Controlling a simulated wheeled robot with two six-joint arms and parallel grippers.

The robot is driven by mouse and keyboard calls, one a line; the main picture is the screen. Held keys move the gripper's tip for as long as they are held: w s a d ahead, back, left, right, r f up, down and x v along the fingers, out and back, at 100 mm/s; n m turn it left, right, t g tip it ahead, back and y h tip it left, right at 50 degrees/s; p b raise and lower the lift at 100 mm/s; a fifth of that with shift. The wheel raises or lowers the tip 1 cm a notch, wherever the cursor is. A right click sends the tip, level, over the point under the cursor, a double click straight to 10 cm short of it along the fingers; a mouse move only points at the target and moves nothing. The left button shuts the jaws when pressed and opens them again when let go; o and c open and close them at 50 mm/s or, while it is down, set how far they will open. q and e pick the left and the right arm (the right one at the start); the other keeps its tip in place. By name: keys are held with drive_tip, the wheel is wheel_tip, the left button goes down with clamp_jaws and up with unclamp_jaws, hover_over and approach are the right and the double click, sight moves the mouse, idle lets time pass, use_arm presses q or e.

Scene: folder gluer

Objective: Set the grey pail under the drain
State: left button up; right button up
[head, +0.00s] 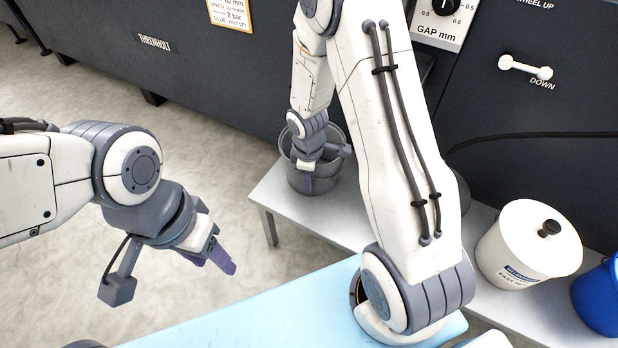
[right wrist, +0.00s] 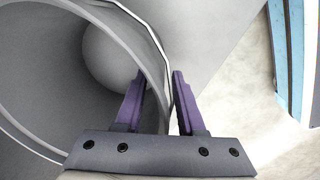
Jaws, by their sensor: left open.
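The grey pail (head: 298,176) stands upright at the left end of a low pale bench, close to the dark machine. In the right wrist view its round rim and wall (right wrist: 110,25) fill the left side, and its inside looks empty where visible. My right gripper (head: 308,180) is at the pail's near side. Its purple fingers (right wrist: 158,85) straddle the wall, one inside and one outside, and look closed on it. My left gripper (head: 222,262) is open and empty over the floor, left of the bench. I cannot make out the drain; my right arm covers part of the machine.
The pale bench (head: 325,222) runs along the machine (head: 190,65). A white lidded tub (head: 522,250) and a blue container (head: 600,300) stand at its right. A light blue surface (head: 240,315) lies in front. A dark cable crosses the right. Floor is open at left.

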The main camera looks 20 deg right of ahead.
drive_tip(key=s+a+r+p, duration=0.2)
drive_tip(key=r+p, duration=0.1)
drive_tip(key=r, duration=0.5)
drive_tip(key=s+a+r+p, duration=0.1)
drive_tip(key=a+r+p, duration=0.25)
drive_tip(key=r, duration=0.45)
drive_tip(key=s+a+r+m, duration=0.1)
drive_tip(key=s+a+r, duration=0.2)
drive_tip(key=s, duration=0.3)
drive_tip(key=s+a+r+m+y, duration=0.1)
drive_tip(key=s+a+r, duration=0.2)
drive_tip(key=s, duration=0.4)
drive_tip(key=s+a+r+m+g, duration=0.1)
drive_tip(key=s+a+r+m, duration=0.1)
drive_tip(key=s+r, duration=0.3)
drive_tip(key=shift+s+a+y, duration=0.3)
drive_tip(key=shift+s+a, duration=0.4)
drive_tip(key=shift+a, duration=0.15)
